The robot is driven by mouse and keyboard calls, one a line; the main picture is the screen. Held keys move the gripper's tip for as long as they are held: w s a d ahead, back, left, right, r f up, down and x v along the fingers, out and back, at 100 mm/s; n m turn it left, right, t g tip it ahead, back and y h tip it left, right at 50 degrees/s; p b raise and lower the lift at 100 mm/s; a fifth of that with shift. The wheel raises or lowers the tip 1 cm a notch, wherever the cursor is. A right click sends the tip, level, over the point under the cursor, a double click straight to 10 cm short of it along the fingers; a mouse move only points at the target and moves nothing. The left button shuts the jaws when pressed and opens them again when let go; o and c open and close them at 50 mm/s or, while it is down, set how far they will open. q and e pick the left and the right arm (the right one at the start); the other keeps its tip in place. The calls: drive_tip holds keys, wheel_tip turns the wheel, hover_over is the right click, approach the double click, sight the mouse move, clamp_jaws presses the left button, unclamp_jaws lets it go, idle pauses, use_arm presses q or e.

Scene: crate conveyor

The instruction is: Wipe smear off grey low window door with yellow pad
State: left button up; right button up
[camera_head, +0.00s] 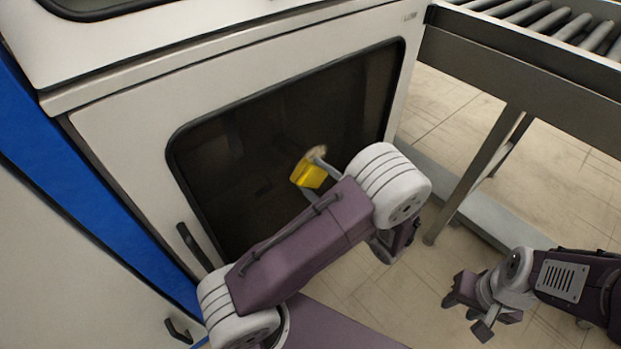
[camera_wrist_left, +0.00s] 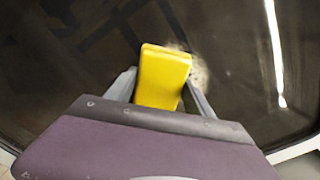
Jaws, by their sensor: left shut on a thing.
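The yellow pad (camera_head: 307,175) is held in my left gripper (camera_head: 314,178) in front of the dark window (camera_head: 240,150) of the grey low door (camera_head: 130,120). In the left wrist view the pad (camera_wrist_left: 163,75) sits between the two fingers, which are shut on it. A pale, beige smear (camera_head: 317,153) shows on the glass just beside the pad's upper edge. In the left wrist view the smear (camera_wrist_left: 201,74) is partly hidden behind the pad. Whether the pad touches the glass I cannot tell. My right gripper (camera_head: 468,312) is open and empty, low over the floor at the right.
The door has a dark handle (camera_head: 194,246) at its lower left. A blue upright strip (camera_head: 85,190) runs along the cabinet's left side. A roller conveyor (camera_head: 530,70) on metal legs stands at the right. Tiled floor (camera_head: 370,300) lies open below.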

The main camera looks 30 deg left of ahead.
sight(324, 157)
use_arm(q)
drive_tip(key=shift+w+d, duration=0.3)
drive_tip(key=shift+w, duration=0.6)
drive_tip(key=shift+w+d, duration=0.3)
drive_tip(key=shift+w, duration=0.55)
drive_tip(key=shift+w+d, duration=0.4)
drive_tip(key=shift+w, duration=0.45)
drive_tip(key=shift+w+d, duration=0.35)
drive_tip(key=shift+w, duration=0.45)
drive_tip(key=shift+a, duration=0.1)
drive_tip(key=shift+s+a+r+p, duration=0.15)
drive_tip(key=shift+s+p, duration=0.25)
drive_tip(key=shift+p, duration=0.1)
drive_tip(key=shift+s+a+p, duration=0.2)
drive_tip(key=shift+s, duration=0.3)
drive_tip(key=shift+s+a+p, duration=0.15)
drive_tip(key=shift+s, duration=0.3)
drive_tip(key=shift+s+a, duration=0.15)
drive_tip(key=shift+s, duration=0.25)
drive_tip(key=shift+s+a+p, duration=0.25)
drive_tip(key=shift+s, duration=0.2)
drive_tip(key=shift+s+a+p, duration=0.2)
drive_tip(key=shift+s+p, duration=0.05)
drive_tip(key=shift+s, duration=0.2)
drive_tip(key=shift+s+a, duration=0.35)
drive_tip(key=shift+s, duration=0.4)
